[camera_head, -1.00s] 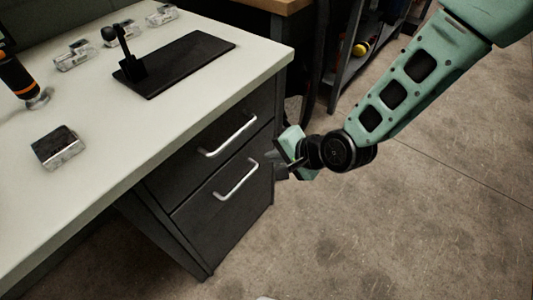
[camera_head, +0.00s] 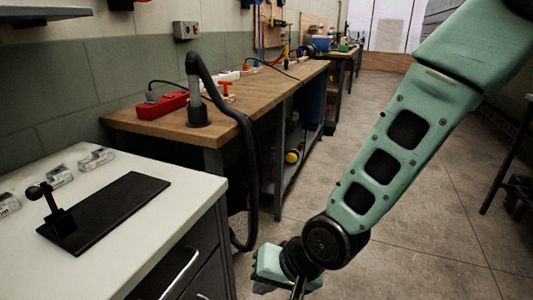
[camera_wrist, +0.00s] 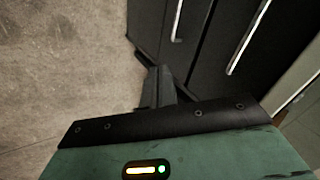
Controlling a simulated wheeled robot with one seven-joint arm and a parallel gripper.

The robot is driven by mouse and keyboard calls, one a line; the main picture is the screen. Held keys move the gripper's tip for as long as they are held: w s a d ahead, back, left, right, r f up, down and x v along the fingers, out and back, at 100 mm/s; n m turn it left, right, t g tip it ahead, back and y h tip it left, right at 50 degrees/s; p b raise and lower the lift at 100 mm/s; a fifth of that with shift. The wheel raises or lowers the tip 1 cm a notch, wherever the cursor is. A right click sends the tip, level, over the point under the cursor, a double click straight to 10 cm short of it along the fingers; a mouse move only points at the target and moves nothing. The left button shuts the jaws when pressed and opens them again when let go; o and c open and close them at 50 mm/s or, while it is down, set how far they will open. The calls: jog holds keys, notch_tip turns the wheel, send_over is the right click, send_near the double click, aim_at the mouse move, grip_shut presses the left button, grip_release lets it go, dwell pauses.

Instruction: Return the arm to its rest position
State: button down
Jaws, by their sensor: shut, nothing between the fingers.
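My green arm reaches down from the upper right in the head view, with its wrist low near the cabinet's right side. My gripper (camera_wrist: 162,85) shows in the wrist view with its dark fingers together and nothing between them. In the head view the gripper end (camera_head: 272,268) is partly cut off by the bottom edge. It hangs over the floor, apart from the white-topped desk.
The white desk (camera_head: 110,245) carries a black mat with a stand (camera_head: 125,205) and several clear boxes. A wooden workbench (camera_head: 225,125) with a black hose (camera_head: 245,160) stands behind. Drawer handles (camera_wrist: 248,38) are close to the gripper. Open floor (camera_head: 430,220) lies to the right.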

jog(key=s+d+r+n+g+h, duration=0.2)
jog(key=s+d+r+n+h, duration=0.45)
jog(key=s+d+r, duration=0.75)
notch_tip(320, 180, up, 18)
jog(key=w+n+y+p, duration=0.1)
jog(key=p, duration=1.9)
jog(key=shift+w+d+f, duration=0.2)
jog(key=shift+d, duration=0.2)
